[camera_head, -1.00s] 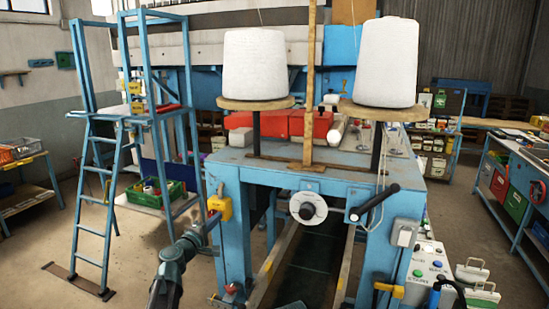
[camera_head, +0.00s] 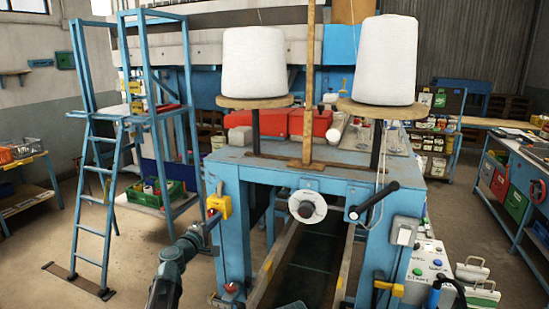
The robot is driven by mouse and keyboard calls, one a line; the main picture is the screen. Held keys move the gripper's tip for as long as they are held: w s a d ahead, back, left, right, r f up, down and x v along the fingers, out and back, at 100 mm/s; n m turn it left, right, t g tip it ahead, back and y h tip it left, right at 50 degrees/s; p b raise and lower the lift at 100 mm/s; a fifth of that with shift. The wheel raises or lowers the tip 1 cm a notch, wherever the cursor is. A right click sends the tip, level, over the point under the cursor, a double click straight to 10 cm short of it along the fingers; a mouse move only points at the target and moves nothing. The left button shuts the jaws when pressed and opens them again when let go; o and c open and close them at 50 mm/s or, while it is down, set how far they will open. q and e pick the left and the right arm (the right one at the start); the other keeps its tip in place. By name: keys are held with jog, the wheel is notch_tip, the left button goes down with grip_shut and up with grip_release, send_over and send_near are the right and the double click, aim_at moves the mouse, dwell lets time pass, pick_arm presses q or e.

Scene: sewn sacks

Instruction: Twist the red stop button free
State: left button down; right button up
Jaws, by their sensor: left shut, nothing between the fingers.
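A yellow box (camera_head: 224,206) is fixed to the front left post of the blue machine frame. A small red button (camera_head: 211,213) shows on its left side, partly hidden by my gripper. My left gripper (camera_head: 208,226) reaches up from the lower left. Its fingers are shut, with their tips at the button's lower edge. I cannot tell whether they touch it. Nothing shows held between them. My right gripper is not in view.
The blue frame (camera_head: 233,250) stands directly right of my left gripper. White thread cones (camera_head: 254,62) stand on top. A blue ladder platform (camera_head: 106,205) with a green crate (camera_head: 150,192) stands at left. Floor between ladder and frame is clear.

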pick_arm(q)
jog(key=shift+w+a+f, duration=0.1)
jog(key=shift+a+f, duration=0.25)
jog(key=shift+f+b, duration=0.1)
jog(key=shift+b, duration=0.2)
jog(key=shift+d, duration=0.25)
jog(key=v, duration=0.6)
jog(key=shift+d, duration=0.25)
